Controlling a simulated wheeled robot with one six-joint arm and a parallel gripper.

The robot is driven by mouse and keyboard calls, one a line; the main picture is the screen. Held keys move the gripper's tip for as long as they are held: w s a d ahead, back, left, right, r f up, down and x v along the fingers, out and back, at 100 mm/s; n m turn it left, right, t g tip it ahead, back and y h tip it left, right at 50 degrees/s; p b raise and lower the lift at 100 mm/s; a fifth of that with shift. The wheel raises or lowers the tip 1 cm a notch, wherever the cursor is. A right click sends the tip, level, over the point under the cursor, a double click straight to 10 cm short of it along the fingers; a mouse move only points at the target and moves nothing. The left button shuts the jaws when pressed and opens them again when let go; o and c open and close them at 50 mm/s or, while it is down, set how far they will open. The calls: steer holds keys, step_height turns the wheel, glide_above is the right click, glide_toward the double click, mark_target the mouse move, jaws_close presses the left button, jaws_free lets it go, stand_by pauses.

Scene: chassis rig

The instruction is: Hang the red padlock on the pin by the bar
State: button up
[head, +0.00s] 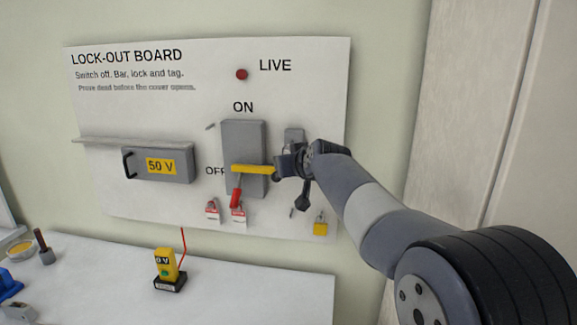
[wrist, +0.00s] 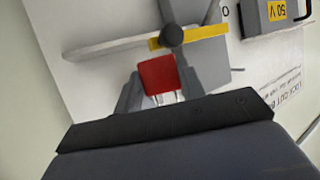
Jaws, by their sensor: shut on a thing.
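The red padlock (wrist: 158,78) is between the two fingers of my gripper (wrist: 158,90) in the wrist view, with silver metal showing at its lower edge. A dark round knob (wrist: 171,35), apparently the pin's head, shows just beyond the padlock, in front of the yellow bar (wrist: 205,36). I cannot tell whether padlock and pin touch. In the head view my gripper (head: 285,165) is at the right end of the yellow bar (head: 250,169), which lies across the grey switch box (head: 243,135). The padlock is hidden there.
The switch's red handle (head: 236,192) points down. Below it hang two red-and-white tags (head: 212,211) and a yellow padlock (head: 320,225). A grey 50 V cover (head: 158,165) is at left. A yellow tester (head: 166,267) stands on the white bench (head: 240,290).

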steer(key=shift+w+d+f, duration=0.15)
steer(key=shift+w+d, duration=0.05)
steer(key=shift+w, duration=0.9)
steer(key=shift+w+d+f, duration=0.15)
steer(key=shift+w+d, duration=0.05)
steer(key=shift+w, duration=0.9)
steer(key=o, duration=1.1)
steer(key=b+v, duration=0.3)
steer(key=v, duration=0.8)
steer(key=shift+w, duration=0.15)
